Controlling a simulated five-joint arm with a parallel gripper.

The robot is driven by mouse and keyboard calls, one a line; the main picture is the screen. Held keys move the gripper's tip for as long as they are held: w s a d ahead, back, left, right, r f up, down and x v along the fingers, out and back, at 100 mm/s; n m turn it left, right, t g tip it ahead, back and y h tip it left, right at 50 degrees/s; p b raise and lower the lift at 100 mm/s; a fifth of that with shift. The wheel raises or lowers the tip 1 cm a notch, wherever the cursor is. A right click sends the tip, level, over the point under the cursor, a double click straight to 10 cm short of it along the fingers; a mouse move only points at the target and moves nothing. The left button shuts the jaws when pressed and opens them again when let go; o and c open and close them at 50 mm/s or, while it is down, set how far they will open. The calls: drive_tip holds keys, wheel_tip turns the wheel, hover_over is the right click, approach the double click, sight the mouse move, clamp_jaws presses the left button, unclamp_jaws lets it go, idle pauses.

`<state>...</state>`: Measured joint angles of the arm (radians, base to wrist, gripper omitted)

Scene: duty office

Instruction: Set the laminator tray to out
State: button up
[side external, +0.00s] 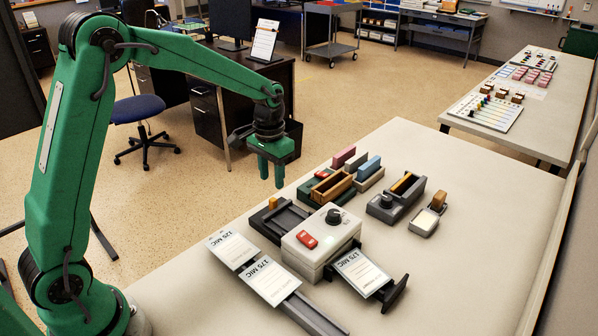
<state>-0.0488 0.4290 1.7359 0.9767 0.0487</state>
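A white laminator body (318,240) with a dark round knob and a red switch stands on the near table. A dark tray (395,292) with an upright black end piece sticks out at its lower right. A card marked 175 MIC (359,272) lies on this tray. How far the tray goes into the body is hidden. My gripper (272,182) hangs in the air above and left of the laminator, fingers pointing down. The fingers stand apart with nothing seen between them. It touches nothing.
A grey rail (308,312) with two MIC cards lies left of the laminator. A dark channel (278,222) lies behind it. Several small blocks and holders, one with an orange piece (333,187), stand farther back. The table's right side (465,240) is clear.

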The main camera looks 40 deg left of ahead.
sight(273, 199)
drive_tip(key=shift+f, duration=3.4)
clamp_jaws()
